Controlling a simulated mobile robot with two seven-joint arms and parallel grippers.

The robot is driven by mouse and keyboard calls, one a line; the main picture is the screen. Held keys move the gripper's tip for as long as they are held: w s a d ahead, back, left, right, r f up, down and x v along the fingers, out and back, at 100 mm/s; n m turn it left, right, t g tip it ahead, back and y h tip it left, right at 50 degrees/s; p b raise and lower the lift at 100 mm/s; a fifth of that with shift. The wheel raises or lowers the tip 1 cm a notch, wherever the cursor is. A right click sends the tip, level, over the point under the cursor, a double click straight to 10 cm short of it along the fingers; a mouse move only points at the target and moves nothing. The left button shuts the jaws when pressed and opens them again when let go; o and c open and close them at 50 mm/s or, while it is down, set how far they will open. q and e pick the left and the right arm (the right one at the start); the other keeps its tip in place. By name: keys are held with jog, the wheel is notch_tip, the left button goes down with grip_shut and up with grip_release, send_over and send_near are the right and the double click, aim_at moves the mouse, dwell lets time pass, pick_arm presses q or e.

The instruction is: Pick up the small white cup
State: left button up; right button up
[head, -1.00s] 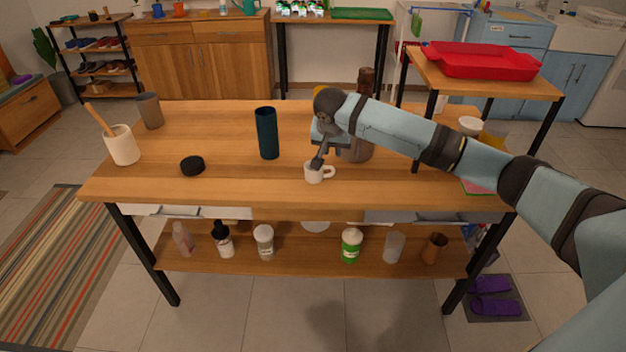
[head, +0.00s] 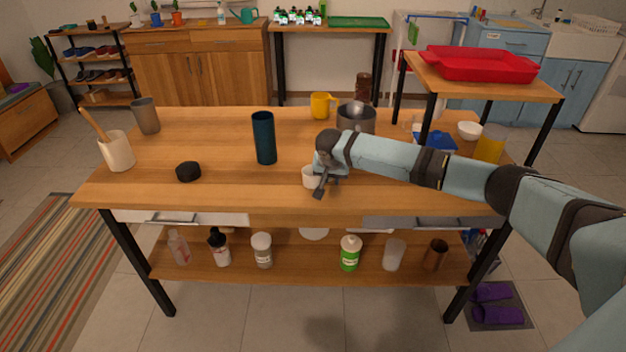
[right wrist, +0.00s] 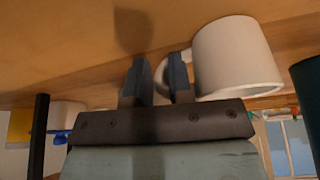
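The small white cup (head: 308,177) stands near the front middle of the wooden table, partly hidden by my right gripper (head: 322,185). In the right wrist view, tilted over, the cup (right wrist: 235,55) is just right of my right gripper (right wrist: 160,75). The two dark fingers are apart. A white strip of the cup's handle shows between and behind them, and the right finger overlaps the loop. I cannot tell whether the fingers touch the handle. My left gripper is out of view.
A dark blue cylinder (head: 264,138) stands left of the cup, and a black lid (head: 188,171) lies farther left. A grey pot (head: 356,121) and a yellow mug (head: 321,105) stand behind my arm. A side table with a red tray (head: 480,64) is at right.

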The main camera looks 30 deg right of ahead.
jog(key=shift+c, duration=0.2)
grip_shut()
jog(key=shift+r, duration=0.1)
